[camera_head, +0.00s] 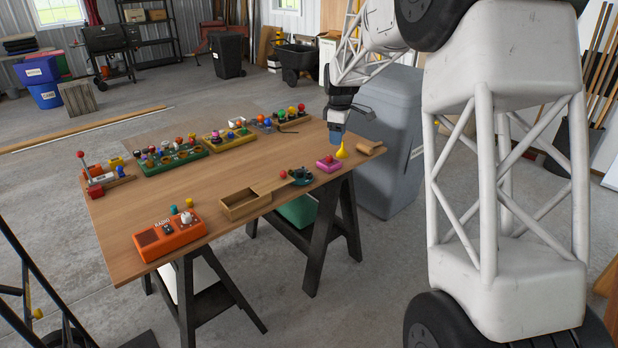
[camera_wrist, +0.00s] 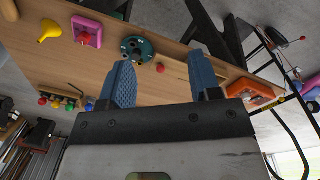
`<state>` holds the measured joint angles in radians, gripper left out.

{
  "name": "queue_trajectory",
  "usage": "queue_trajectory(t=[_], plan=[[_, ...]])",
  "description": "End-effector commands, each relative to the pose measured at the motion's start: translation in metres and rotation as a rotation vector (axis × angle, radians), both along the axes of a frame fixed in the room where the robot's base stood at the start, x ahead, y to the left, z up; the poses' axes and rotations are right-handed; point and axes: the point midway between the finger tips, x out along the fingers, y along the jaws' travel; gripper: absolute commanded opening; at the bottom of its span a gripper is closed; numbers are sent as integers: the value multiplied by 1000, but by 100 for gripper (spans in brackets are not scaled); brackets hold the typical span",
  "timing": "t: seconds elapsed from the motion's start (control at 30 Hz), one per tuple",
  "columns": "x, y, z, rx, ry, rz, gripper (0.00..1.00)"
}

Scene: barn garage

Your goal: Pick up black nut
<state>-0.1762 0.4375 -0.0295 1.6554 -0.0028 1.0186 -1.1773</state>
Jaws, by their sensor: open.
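I cannot make out a black nut for certain in either view. Small dark pieces lie on or in a round teal dish (camera_head: 301,177) near the table's front edge. The dish also shows in the wrist view (camera_wrist: 148,47), just beyond my fingers, with a small red ball (camera_wrist: 160,68) beside it. My gripper (camera_head: 337,136) is above the right end of the table, close to a yellow funnel-like piece (camera_head: 342,151). In the wrist view its two blue fingers (camera_wrist: 160,75) stand wide apart with nothing between them.
The wooden table (camera_head: 200,195) holds an orange radio (camera_head: 169,236), an open wooden box (camera_head: 238,210), a pink block (camera_head: 328,165), a green tray (camera_head: 148,168) and a yellow tray (camera_head: 215,146). A grey bin (camera_head: 397,120) stands behind the right end. The table's middle is mostly clear.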

Motion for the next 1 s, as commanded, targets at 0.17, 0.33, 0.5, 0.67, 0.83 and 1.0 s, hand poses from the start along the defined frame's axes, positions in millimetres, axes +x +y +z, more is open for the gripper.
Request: queue_trajectory(t=[0.17, 0.33, 0.5, 0.67, 0.83, 1.0], plan=[[35, 18, -30, -6, 13, 90, 57], [65, 36, -58, -10, 22, 178, 57], [93, 54, -88, -15, 33, 264, 57], [117, 71, -118, -18, 42, 345, 57], [137, 86, -146, -20, 51, 419, 57], [148, 95, -163, -22, 54, 463, 57]])
